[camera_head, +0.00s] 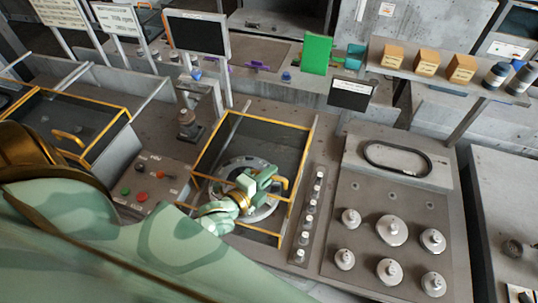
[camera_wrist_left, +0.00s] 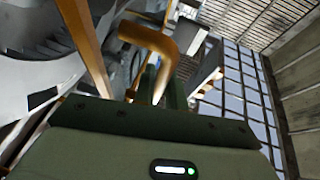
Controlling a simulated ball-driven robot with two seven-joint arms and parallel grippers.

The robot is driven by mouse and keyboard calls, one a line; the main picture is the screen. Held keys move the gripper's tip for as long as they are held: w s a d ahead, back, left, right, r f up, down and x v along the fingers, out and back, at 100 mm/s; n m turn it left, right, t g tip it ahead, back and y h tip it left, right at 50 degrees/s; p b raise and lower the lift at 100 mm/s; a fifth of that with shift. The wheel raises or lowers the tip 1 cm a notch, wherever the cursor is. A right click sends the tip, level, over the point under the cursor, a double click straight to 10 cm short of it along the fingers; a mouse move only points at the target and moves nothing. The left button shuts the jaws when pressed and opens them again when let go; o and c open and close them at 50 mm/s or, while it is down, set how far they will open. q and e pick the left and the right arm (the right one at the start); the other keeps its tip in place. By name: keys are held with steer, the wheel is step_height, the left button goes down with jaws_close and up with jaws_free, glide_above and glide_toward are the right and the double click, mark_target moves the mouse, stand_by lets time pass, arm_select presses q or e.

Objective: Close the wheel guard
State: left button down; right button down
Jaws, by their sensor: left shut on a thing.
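The wheel guard (camera_head: 262,138) is a yellow-framed cover with a dark see-through panel, at the middle of the head view. A grey round wheel (camera_head: 232,171) shows inside the frame, partly hidden by my arm. My left gripper (camera_head: 272,176) is at the guard's right side, shut on its yellow handle (camera_head: 284,184). In the left wrist view the bent orange handle (camera_wrist_left: 150,37) runs down between the fingers (camera_wrist_left: 160,88). I cannot tell exactly how far the guard is tilted. My right gripper is in neither view.
A second yellow-framed cover (camera_head: 65,118) stands at the left. A button panel (camera_head: 148,180) lies between them. Right of the guard are a strip of small knobs (camera_head: 308,212) and a plate with several round metal parts (camera_head: 392,230). A dark sign (camera_head: 351,93) stands behind.

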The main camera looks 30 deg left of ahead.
arm_select(q)
steer(key=c, duration=1.5)
jaws_free()
steer(key=shift+o, duration=0.2)
steer(key=b+v, duration=0.1)
steer(key=v, duration=1.5)
